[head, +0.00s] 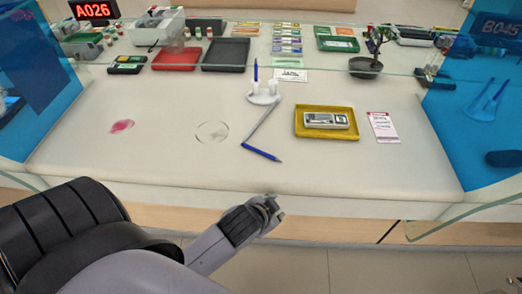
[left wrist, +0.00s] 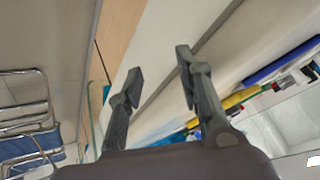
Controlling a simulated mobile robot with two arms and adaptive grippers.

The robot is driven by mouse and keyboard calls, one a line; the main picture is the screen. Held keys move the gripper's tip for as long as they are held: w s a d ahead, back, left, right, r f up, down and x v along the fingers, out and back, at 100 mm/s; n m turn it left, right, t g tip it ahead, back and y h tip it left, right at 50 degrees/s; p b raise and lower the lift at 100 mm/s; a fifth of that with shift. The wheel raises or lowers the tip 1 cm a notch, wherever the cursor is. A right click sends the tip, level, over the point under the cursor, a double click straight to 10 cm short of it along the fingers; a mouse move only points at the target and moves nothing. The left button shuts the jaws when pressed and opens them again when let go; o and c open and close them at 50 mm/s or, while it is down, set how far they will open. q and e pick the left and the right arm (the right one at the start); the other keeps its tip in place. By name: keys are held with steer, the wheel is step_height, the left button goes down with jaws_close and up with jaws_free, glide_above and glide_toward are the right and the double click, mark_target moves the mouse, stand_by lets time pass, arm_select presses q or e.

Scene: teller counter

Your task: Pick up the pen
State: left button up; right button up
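A blue pen (head: 261,152) lies on the white counter (head: 180,170) near its front edge. A grey cord (head: 262,124) runs from it to a white round holder (head: 263,97), where a second blue pen-like stick (head: 255,72) stands upright. My left gripper (head: 268,207) is in front of the counter's front edge, nearer to me than the pen and apart from it. In the left wrist view my left gripper (left wrist: 158,63) has its two fingers spread with nothing between them. I cannot make out the pen for certain in that view. My right gripper is in neither view.
A yellow tray (head: 300,132) with a grey device (head: 325,120) and a pink-and-white slip (head: 383,127) lie right of the pen. A glass screen (head: 210,72) crosses behind; blue panels (head: 28,75) flank the counter. The counter left of the pen is mostly clear.

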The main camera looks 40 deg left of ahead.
arm_select(q)
steer(key=w+d+r+m+t+h, duration=0.35)
steer(key=w+r+m+t, duration=0.35)
steer(key=r, duration=0.6)
steer(key=w+d+r+m+t+h, duration=0.2)
steer(key=w+d+r+m+t, duration=0.25)
steer(key=w+r, duration=0.55)
steer(key=s+d+r+m+g+h, duration=0.3)
steer(key=d+r+m+g+h, duration=0.3)
steer(key=m, duration=0.7)
steer(key=s+d+r+m+g+h, duration=0.3)
steer(key=d+m+g+h, duration=0.4)
steer(key=m, duration=0.6)
steer(key=m+g+y+p, duration=0.2)
steer(key=m+g+y, duration=0.7)
steer(key=y, duration=0.9)
glide_above(267, 154)
step_height(267, 154, down, 22)
steer(key=shift+a+r+m+t, duration=0.1)
steer(key=shift+r+m+t, duration=0.05)
steer(key=shift+m+t, duration=0.95)
step_height(267, 154, down, 4)
steer(key=shift+f+p, duration=0.1)
steer(key=shift+p, duration=0.5)
steer(key=shift+f, duration=0.55)
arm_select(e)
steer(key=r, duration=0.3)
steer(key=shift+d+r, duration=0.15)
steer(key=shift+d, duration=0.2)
